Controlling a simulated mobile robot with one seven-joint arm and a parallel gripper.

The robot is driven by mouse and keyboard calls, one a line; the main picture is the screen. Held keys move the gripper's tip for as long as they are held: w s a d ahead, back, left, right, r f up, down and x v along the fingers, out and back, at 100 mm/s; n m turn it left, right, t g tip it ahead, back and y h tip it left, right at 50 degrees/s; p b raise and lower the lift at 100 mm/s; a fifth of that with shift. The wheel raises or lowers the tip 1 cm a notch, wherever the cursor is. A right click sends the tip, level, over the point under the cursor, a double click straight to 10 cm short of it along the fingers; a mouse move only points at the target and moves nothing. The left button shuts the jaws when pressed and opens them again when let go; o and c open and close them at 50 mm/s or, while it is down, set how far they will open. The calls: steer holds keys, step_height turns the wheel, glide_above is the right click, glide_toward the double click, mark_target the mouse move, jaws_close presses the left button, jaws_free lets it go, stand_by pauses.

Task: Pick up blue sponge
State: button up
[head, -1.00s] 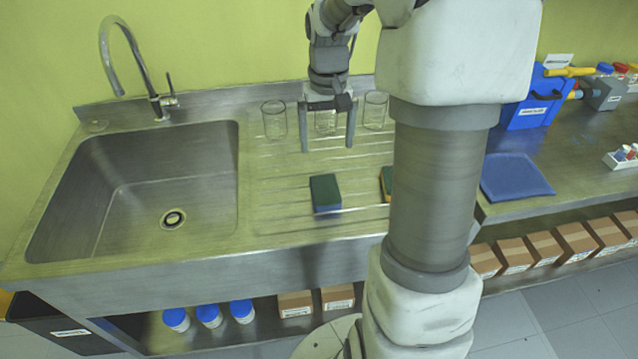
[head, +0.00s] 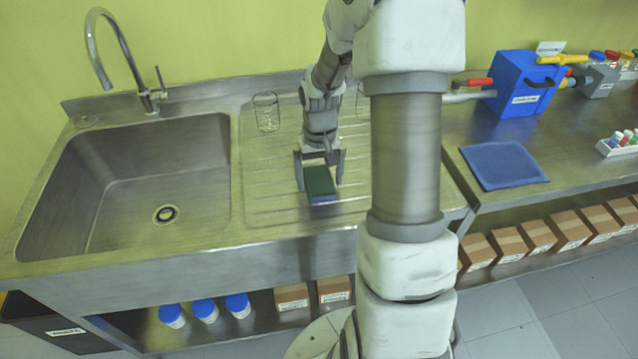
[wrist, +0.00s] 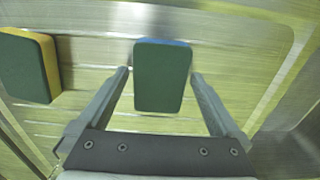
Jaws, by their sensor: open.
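The blue sponge (head: 320,184) lies on the ribbed steel drainboard, its dark green scouring side up and a blue edge showing at the front. In the wrist view the blue sponge (wrist: 163,76) sits between and just beyond my fingertips, with a thin blue edge at its top. My gripper (head: 320,170) is open, low over the drainboard, one finger on each side of the sponge. In the wrist view, gaps show between my gripper (wrist: 158,78) fingers and the sponge. Whether the fingers reach down to the board cannot be told.
A second, yellow sponge (wrist: 30,66) with a green top lies to the left in the wrist view; my arm hides it in the head view. A glass beaker (head: 266,112) stands at the back. The sink (head: 130,190) lies left, and a blue mat (head: 503,166) right.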

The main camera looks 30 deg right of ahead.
mark_target(320, 181)
steer(key=shift+f, duration=0.15)
steer(key=shift+c, duration=0.2)
steer(key=c, duration=1.2)
steer(key=shift+c, duration=0.2)
steer(key=shift+r, duration=0.7)
step_height(320, 181, up, 3)
steer(key=shift+r, duration=0.1)
steer(key=s+d+r, duration=0.6)
steer(key=s+d, duration=0.2)
steer(key=shift+s+r+p, duration=0.25)
steer(key=shift+s+p, duration=0.05)
steer(key=o, duration=0.9)
steer(key=c, duration=0.7)
